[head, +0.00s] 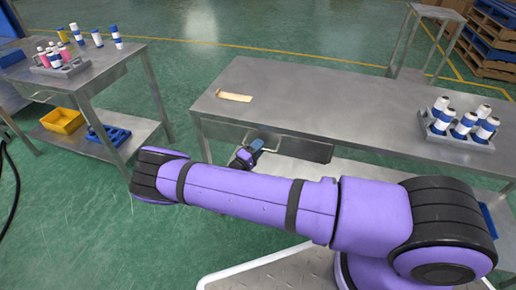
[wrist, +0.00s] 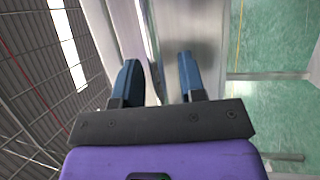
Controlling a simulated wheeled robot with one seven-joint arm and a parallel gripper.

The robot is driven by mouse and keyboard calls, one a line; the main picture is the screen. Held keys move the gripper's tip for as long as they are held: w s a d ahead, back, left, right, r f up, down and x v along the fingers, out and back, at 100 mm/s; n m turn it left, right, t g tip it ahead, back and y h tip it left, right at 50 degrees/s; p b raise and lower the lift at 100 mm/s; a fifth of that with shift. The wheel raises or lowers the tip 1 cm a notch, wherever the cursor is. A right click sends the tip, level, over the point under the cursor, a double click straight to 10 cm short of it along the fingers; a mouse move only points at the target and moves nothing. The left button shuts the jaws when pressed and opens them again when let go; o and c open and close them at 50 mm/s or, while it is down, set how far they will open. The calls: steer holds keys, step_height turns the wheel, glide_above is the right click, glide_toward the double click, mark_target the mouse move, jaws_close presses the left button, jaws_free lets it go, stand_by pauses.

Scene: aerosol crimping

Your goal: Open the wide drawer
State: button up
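The wide drawer (head: 305,150) is a grey metal front under the top of the middle steel table. A thin pale bar handle (head: 268,136) shows at its left part. My gripper (head: 257,145) is at this handle, its blue fingers pointing towards the drawer front. In the wrist view the two fingers (wrist: 158,80) stand apart, with pale metal surfaces and a thin bar beyond the gap. I cannot tell whether the fingers touch the handle. The drawer looks shut; my arm hides part of the space below it.
A wooden piece (head: 234,97) lies on the middle table (head: 310,100), and a grey tray (head: 455,141) of blue-and-white cans stands at its right. A left table (head: 105,68) holds more cans, with a yellow bin (head: 62,121) on its lower shelf. Green floor lies between the tables.

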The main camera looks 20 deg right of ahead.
steer(key=shift+c, duration=0.2)
jaws_close()
steer(key=shift+s, duration=0.1)
steer(key=s+a, duration=0.8)
steer(key=s, duration=0.3)
steer(key=s+a, duration=0.8)
steer(key=s, duration=0.3)
steer(key=shift+s+a, duration=0.3)
steer(key=shift+o, duration=0.2)
jaws_free()
steer(key=v, duration=1)
steer(key=shift+s+a, duration=0.15)
steer(key=shift+a, duration=0.2)
